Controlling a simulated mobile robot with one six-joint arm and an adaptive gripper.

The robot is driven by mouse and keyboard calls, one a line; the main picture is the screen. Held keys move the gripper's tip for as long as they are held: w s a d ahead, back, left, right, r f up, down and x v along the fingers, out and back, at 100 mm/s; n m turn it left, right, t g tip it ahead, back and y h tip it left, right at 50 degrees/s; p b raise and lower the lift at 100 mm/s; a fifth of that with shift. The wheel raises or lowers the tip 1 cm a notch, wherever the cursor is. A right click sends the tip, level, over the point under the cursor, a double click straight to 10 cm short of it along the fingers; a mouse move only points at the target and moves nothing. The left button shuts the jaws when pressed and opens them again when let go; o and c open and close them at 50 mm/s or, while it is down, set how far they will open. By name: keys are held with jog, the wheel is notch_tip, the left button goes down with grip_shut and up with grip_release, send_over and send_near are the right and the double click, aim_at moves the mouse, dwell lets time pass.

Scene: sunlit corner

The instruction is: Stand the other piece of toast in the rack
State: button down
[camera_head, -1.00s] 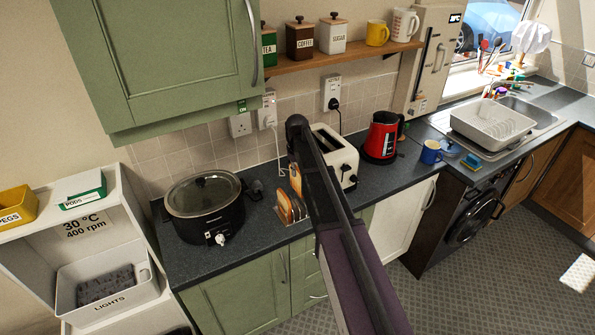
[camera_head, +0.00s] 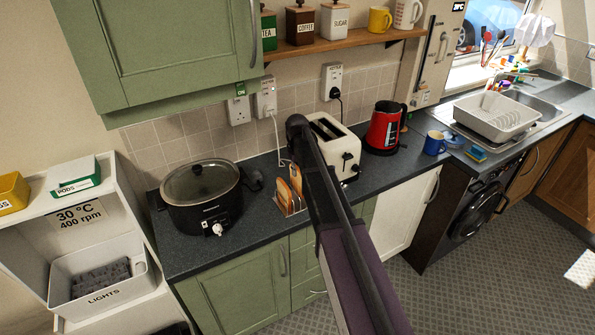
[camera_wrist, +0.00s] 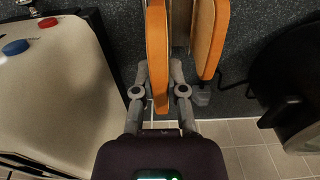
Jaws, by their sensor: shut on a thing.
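My gripper (camera_wrist: 160,92) is shut on a slice of toast (camera_wrist: 157,55), which stands on edge between its fingers in the wrist view. Another slice (camera_wrist: 208,38) stands upright beside it, to the right. In the head view the toast rack (camera_head: 291,210) stands on the dark worktop, with one slice (camera_head: 283,194) standing in it. The held slice (camera_head: 296,179) shows higher, at the right side of the rack. I cannot tell whether it touches the rack's base. My arm hides the gripper in the head view.
A cream toaster (camera_head: 347,150) stands close right of the rack. A black slow cooker (camera_head: 203,210) is to the left, and a red kettle (camera_head: 382,130) beyond the toaster. A white charger cable (camera_head: 277,140) hangs behind the rack.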

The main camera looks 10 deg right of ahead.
jog(key=shift+f+b, duration=0.75)
jog(key=shift+f, duration=0.2)
jog(key=c, duration=0.6)
grip_release()
jog(key=shift+r, duration=0.1)
